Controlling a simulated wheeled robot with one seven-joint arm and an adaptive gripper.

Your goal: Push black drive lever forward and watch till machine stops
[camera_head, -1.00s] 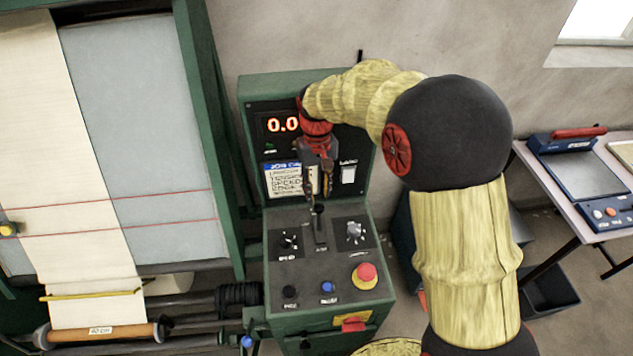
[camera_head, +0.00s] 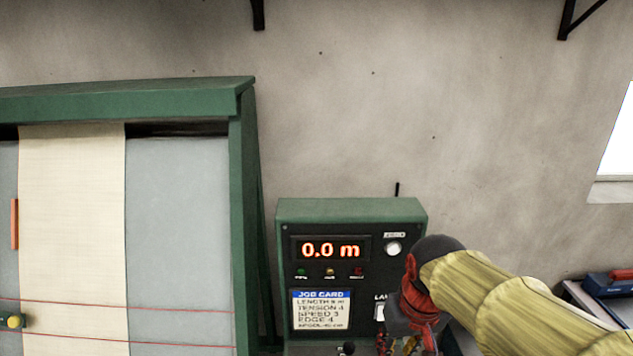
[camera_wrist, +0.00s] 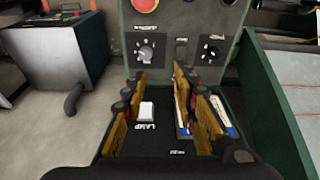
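The green machine console (camera_head: 350,208) stands right of the cloth frame, and its red display (camera_head: 331,250) reads 0.0 m. A black knob (camera_head: 348,348), apparently the drive lever's top, just shows at the bottom edge of the head view. My gripper (camera_head: 408,347) is to its right, partly cut off, pointing down in front of the console. In the wrist view its fingers (camera_wrist: 163,108) are spread apart with nothing between them. The lever slot (camera_wrist: 181,48) lies between two dials in that view; the lever itself is hard to make out.
The cloth frame (camera_head: 243,200) with a cream cloth strip (camera_head: 72,220) stands at the left. A job card (camera_head: 321,311) is on the console face. The wrist view shows a red button (camera_wrist: 145,4). A side table (camera_head: 600,305) is at the right.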

